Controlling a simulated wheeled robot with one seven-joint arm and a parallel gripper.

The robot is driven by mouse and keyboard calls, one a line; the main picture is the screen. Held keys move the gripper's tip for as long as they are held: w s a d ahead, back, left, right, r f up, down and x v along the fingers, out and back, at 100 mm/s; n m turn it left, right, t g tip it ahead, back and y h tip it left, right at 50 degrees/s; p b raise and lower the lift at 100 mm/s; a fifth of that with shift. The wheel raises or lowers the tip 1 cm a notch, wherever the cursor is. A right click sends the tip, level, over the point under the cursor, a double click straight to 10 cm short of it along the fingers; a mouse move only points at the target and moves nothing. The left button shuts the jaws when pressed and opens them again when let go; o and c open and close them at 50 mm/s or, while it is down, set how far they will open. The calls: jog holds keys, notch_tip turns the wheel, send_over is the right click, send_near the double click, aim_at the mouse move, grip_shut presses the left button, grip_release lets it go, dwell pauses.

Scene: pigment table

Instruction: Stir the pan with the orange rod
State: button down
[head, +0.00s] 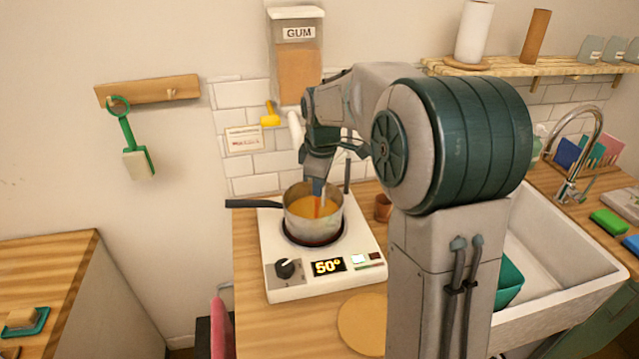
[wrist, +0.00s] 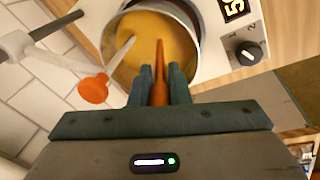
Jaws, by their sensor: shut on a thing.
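My gripper (head: 318,188) is above the steel pan (head: 302,225), pointing down into it. In the wrist view, my gripper (wrist: 160,75) is shut on the orange rod (wrist: 159,58), which stands between the two fingers. The rod's far end reaches into the yellow-orange liquid (wrist: 150,28) in the pan; its submerged tip cannot be made out. In the head view, a bit of the orange rod (head: 317,207) shows below my fingers. The pan sits on a white hot plate (head: 275,283), with its dark handle (head: 252,204) pointing left.
A white probe with an orange-red cap (wrist: 94,89) hangs from a grey arm (wrist: 30,40) and dips into the pan beside the rod. The hot plate's display (head: 328,266) reads 50°. A small brown cup (head: 383,208) stands right of the plate. A sink (head: 560,262) lies further right.

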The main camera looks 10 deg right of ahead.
jog(key=shift+s+r+p, duration=0.2)
jog(key=shift+r+p, duration=0.45)
jog(key=shift+r, duration=0.45)
jog(key=shift+s+r+p, duration=0.25)
jog(key=shift+r+p, duration=0.45)
jog(key=shift+r, duration=0.4)
jog(key=shift+s+r+p, duration=0.2)
jog(key=shift+r+p, duration=0.45)
jog(key=shift+r, duration=0.55)
jog(key=shift+r+p, duration=1.2)
jog(key=shift+r, duration=0.25)
jog(key=shift+f, duration=0.1)
